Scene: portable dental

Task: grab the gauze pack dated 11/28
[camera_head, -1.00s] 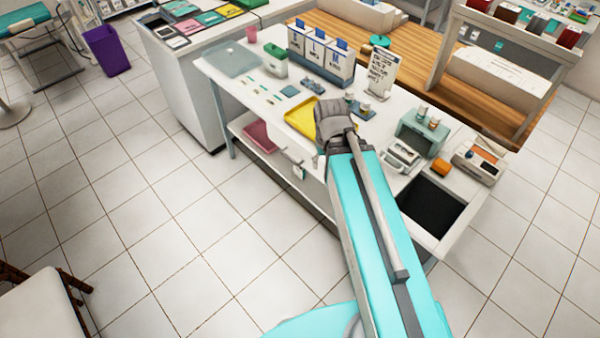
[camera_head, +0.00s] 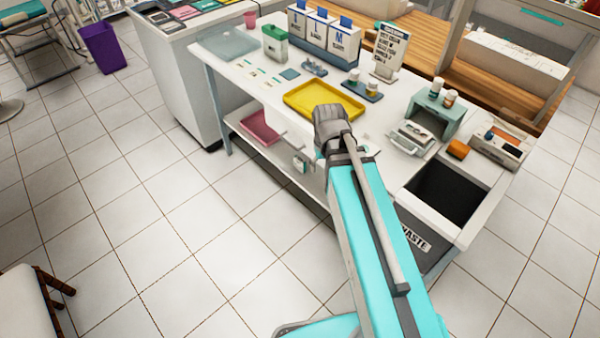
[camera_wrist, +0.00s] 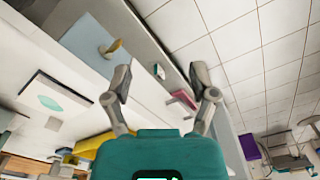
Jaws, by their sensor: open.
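My gripper (camera_wrist: 161,76) is open and empty in the wrist view, its two fingers spread apart over the side of the white table. In the head view my gripper (camera_head: 330,112) is at the table's front edge beside the yellow tray (camera_head: 305,92); its fingers are hidden there. No date such as 11/28 can be read on anything. Small flat items lie on the table left of the tray, among them a teal square (camera_head: 290,74) and thin strips (camera_head: 253,72). I cannot tell whether any is a gauze pack.
Labelled dispenser boxes (camera_head: 325,40) and a sign stand (camera_head: 389,50) stand at the back. A pink tray (camera_head: 260,126) lies on the lower shelf.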

